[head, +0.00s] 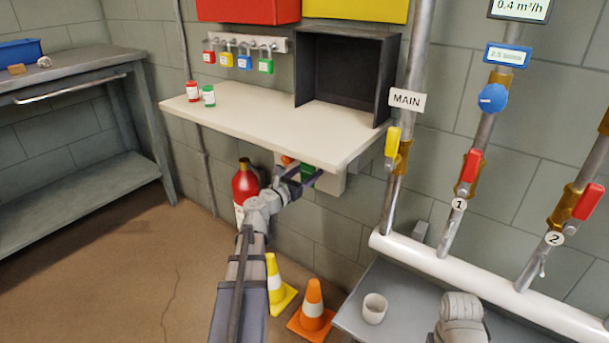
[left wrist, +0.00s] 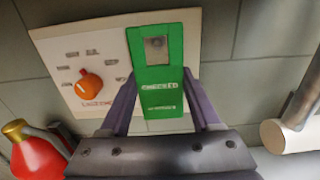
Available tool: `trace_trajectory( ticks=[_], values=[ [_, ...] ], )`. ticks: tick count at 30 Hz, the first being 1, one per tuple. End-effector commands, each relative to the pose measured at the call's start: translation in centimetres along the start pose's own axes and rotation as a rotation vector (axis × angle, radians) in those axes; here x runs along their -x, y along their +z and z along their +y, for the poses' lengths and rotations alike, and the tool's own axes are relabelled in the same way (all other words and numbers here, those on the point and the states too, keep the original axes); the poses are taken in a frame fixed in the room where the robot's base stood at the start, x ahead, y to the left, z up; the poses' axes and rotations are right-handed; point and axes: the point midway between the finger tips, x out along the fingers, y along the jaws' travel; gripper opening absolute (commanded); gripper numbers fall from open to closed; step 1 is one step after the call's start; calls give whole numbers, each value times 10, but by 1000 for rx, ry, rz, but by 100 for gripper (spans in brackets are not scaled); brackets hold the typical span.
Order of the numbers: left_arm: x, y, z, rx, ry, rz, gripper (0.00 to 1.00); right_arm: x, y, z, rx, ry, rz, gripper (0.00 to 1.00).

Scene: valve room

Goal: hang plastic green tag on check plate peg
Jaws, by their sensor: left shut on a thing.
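My left gripper (head: 303,182) is shut on a green plastic tag (left wrist: 162,98), which also shows in the head view (head: 308,171). The tag is upright, with pale lettering and a small grey-brown square near its top edge; I cannot tell whether this is a hole or a peg showing through it. Behind the tag is the pale check plate (left wrist: 75,52) on the wall below the shelf, with an orange knob (left wrist: 89,87) left of the tag. The plate's right part also shows in the head view (head: 331,183). Whether tag and plate touch is unclear. My right gripper is out of view.
The white shelf (head: 250,118) juts out above the plate. A red extinguisher (head: 245,183) stands left of my gripper, also in the wrist view (left wrist: 36,155). Two cones (head: 312,305) are on the floor below. Pipes with valves (head: 392,142) rise at right.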

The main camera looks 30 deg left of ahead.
Motion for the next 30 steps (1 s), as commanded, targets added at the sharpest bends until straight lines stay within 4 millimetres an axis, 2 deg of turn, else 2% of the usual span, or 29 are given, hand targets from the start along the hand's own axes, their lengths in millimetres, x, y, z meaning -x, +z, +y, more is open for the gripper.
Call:
trace_trajectory(
  ticks=[16,30],
  values=[
    [-32,-3,0,0,-1,0,11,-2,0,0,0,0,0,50],
    [-42,-12,0,0,0,0,11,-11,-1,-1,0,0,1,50]
  ],
)
